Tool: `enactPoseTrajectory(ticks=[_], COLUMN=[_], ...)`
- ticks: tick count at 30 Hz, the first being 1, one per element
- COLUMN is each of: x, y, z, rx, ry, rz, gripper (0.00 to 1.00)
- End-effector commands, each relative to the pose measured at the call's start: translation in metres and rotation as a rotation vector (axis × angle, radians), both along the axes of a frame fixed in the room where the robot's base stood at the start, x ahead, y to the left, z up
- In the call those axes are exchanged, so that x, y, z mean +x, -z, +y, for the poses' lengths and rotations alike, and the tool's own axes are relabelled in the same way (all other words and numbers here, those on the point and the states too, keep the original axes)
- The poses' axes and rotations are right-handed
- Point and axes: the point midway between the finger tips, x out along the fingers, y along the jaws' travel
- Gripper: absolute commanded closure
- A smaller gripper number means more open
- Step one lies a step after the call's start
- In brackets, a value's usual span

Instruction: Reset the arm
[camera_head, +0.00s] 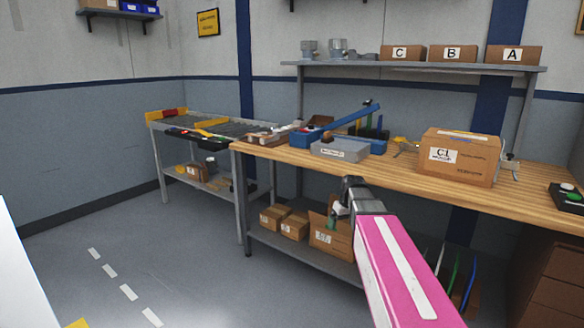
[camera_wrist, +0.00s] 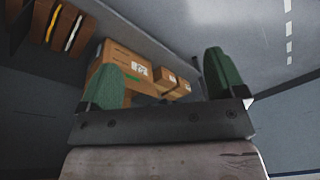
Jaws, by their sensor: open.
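My gripper (camera_wrist: 162,85) shows in the wrist view with its two green fingers spread wide and nothing between them. In the head view my pink arm reaches forward from the lower right, and my gripper (camera_head: 338,212) is in front of the wooden workbench (camera_head: 270,152), below its top edge. The fingers are small and partly hidden there. Cardboard boxes on the bench's lower shelf lie beyond the fingers in the wrist view, apart from them.
A labelled carton (camera_head: 460,158), a grey box (camera_head: 340,149) and blue bins (camera_head: 305,138) stand on the workbench. Small cartons (camera_head: 293,224) sit on its lower shelf. A metal side table (camera_head: 158,150) stands at left. The floor (camera_head: 130,250) at left is clear.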

Motion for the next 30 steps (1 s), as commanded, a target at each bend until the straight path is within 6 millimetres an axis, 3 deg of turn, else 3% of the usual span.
enactPoseTrajectory(ticks=[1, 6, 15, 19, 30], x=[-0.023, -0.076, -0.16, -0.177, -0.177], y=[0.019, 0.07, 0.133, 0.144, 0.144], z=[0.002, 0.005, 0.007, 0.007, 0.007], rx=[-0.01, -0.042, -0.098, -0.111, -0.111], ry=[0.03, 0.137, 0.292, 0.325, 0.325], rz=[0.017, 0.055, 0.102, 0.11, 0.11], gripper=[0.11, 0.11, 0.11, 0.11, 0.11])
